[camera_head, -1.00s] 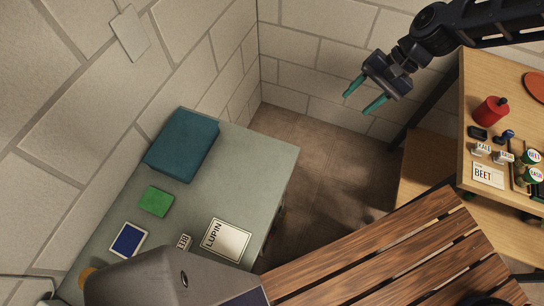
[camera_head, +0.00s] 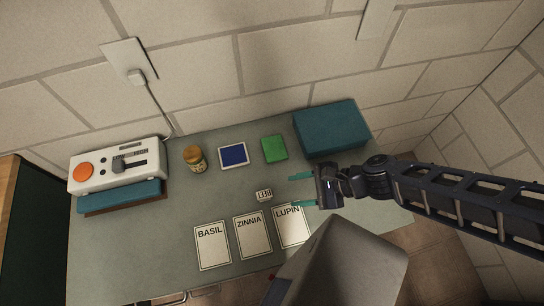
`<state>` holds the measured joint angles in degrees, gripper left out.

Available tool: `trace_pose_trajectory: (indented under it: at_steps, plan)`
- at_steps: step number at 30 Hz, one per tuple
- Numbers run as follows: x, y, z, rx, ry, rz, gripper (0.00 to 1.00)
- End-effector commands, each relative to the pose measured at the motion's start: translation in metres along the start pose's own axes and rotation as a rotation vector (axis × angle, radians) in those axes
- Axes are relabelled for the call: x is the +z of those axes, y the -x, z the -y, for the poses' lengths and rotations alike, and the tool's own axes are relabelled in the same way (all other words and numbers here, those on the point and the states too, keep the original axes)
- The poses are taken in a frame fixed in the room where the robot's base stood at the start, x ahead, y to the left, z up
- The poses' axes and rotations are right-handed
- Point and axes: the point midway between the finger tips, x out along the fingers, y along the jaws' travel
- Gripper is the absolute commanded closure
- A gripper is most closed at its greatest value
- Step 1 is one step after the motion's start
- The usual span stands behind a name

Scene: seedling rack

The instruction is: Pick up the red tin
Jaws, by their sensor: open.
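No red tin shows in the current view. My gripper (camera_head: 288,190) is open with nothing between its two green fingers. It reaches in from the right and appears over the grey-green table (camera_head: 130,240), above the LUPIN card (camera_head: 291,228). A small white tag (camera_head: 264,195) lies just left of the fingertips; its lettering is hard to read.
The table bears an amber jar (camera_head: 194,158), a blue square (camera_head: 233,156), a green block (camera_head: 274,149), a teal box (camera_head: 331,129), BASIL (camera_head: 212,246) and ZINNIA (camera_head: 252,236) cards. A white device (camera_head: 118,167) with an orange button stands left. Block walls close the back.

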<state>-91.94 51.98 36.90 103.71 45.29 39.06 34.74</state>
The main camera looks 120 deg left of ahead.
Motion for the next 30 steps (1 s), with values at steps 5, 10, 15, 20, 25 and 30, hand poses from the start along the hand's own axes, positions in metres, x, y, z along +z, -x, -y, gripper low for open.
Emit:
trace_pose_trajectory:
  at_steps: [5,10,15,20,25,30]
  plan:
    - [0.003,-0.015,0.001,0.004,-0.004,0.009,0.5]
    - [0.003,-0.037,0.0,0.005,-0.003,0.009,0.5]
    - [0.003,-0.058,0.0,0.003,-0.003,0.008,0.5]
    - [0.002,-0.066,0.0,0.003,-0.004,0.007,0.5]
    - [0.003,-0.084,0.001,0.005,-0.002,0.007,0.5]
    - [0.002,-0.107,0.001,0.004,-0.002,0.008,0.5]
